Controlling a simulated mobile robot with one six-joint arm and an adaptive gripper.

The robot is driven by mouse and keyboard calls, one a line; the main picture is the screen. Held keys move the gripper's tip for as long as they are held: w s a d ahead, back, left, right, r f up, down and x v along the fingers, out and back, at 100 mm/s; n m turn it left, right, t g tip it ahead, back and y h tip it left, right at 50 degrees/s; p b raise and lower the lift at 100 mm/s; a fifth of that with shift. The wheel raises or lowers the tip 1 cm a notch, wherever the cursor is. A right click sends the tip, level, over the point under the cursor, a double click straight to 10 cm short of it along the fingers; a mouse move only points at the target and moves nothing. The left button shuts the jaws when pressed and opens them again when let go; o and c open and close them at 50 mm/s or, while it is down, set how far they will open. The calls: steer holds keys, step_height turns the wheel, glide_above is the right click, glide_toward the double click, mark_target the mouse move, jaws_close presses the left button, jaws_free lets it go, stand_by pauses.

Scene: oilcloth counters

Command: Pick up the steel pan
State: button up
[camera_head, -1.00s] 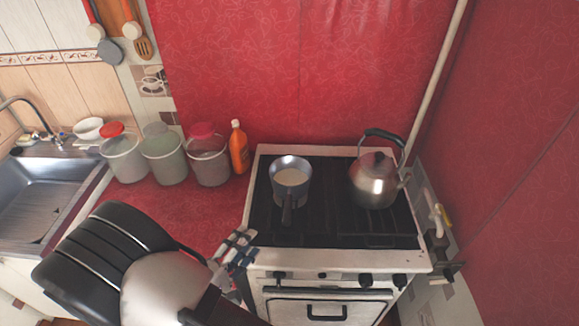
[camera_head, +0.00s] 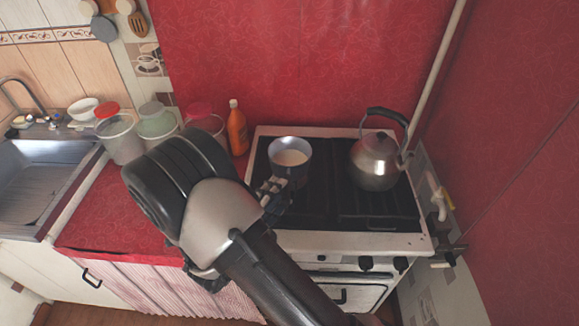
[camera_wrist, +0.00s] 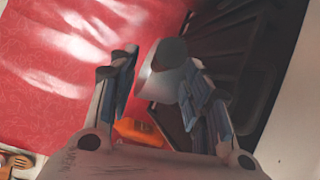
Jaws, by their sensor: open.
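The steel pan (camera_head: 291,147) stands on the left side of the black stove top, with pale contents inside. Its handle is hidden behind my gripper in the head view. My gripper (camera_head: 272,189) is at the front left of the pan, and contact cannot be told. In the wrist view, my gripper (camera_wrist: 160,75) has its two fingers apart. A grey rounded shape, which looks like the pan (camera_wrist: 165,82), shows between and beyond them. It does not look gripped.
A steel kettle (camera_head: 375,165) stands right of the pan. An orange bottle (camera_head: 237,130) and several lidded containers (camera_head: 120,138) line the back of the red counter (camera_head: 110,215). A red wall (camera_head: 300,60) rises behind the stove (camera_head: 345,242). The sink (camera_head: 40,180) is far left.

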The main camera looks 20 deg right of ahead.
mark_target(288, 185)
steer(key=b+x, duration=0.1)
steer(key=x, duration=0.3)
steer(key=shift+s+d+b, duration=0.15)
steer(key=shift+d+b, duration=0.05)
steer(key=shift+b, duration=0.1)
steer(key=shift+w+d, duration=0.2)
steer(key=shift+w, duration=0.1)
steer(key=shift+c, duration=0.6)
jaws_close()
steer(key=shift+r, duration=0.15)
